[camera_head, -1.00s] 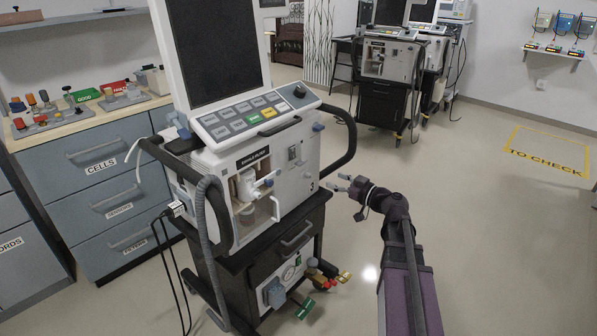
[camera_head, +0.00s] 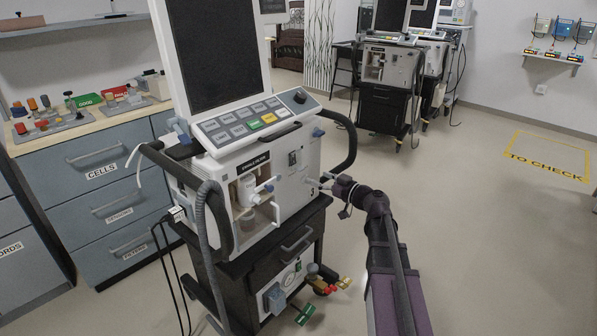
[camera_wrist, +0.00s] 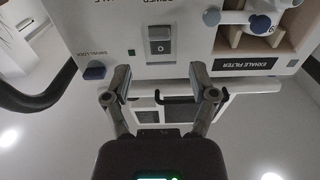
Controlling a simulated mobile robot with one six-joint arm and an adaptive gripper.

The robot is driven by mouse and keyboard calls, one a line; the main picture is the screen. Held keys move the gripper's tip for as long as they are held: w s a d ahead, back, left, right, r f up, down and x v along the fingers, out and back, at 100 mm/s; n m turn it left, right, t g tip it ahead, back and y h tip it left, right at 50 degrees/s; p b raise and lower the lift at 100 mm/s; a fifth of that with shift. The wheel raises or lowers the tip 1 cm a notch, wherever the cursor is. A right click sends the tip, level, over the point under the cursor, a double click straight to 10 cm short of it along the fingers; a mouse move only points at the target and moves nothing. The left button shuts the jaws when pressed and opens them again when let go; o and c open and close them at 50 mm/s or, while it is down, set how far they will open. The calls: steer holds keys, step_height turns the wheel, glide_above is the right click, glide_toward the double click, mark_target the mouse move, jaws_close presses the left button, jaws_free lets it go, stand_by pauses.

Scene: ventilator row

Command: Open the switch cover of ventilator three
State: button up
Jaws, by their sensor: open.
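Ventilator three (camera_head: 290,188), marked with a 3 on its front, stands in the middle of the head view. Its power switch (camera_head: 294,158) is a small dark patch on the white front. In the head view my gripper (camera_head: 318,183) is close to the front panel; contact cannot be told.
An exhale filter bay (camera_head: 256,195) opens left of the switch. A blue knob (camera_wrist: 95,71) is near one fingertip in the wrist view. A dark handle (camera_head: 343,145) curves out at the right. Other ventilators (camera_head: 388,75) stand at the back.

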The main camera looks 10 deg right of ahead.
mark_target(301, 169)
steer(key=x, duration=0.8)
steer(key=shift+w, duration=0.1)
jaws_close()
steer(key=shift+a, duration=0.4)
steer(key=shift+d, duration=0.3)
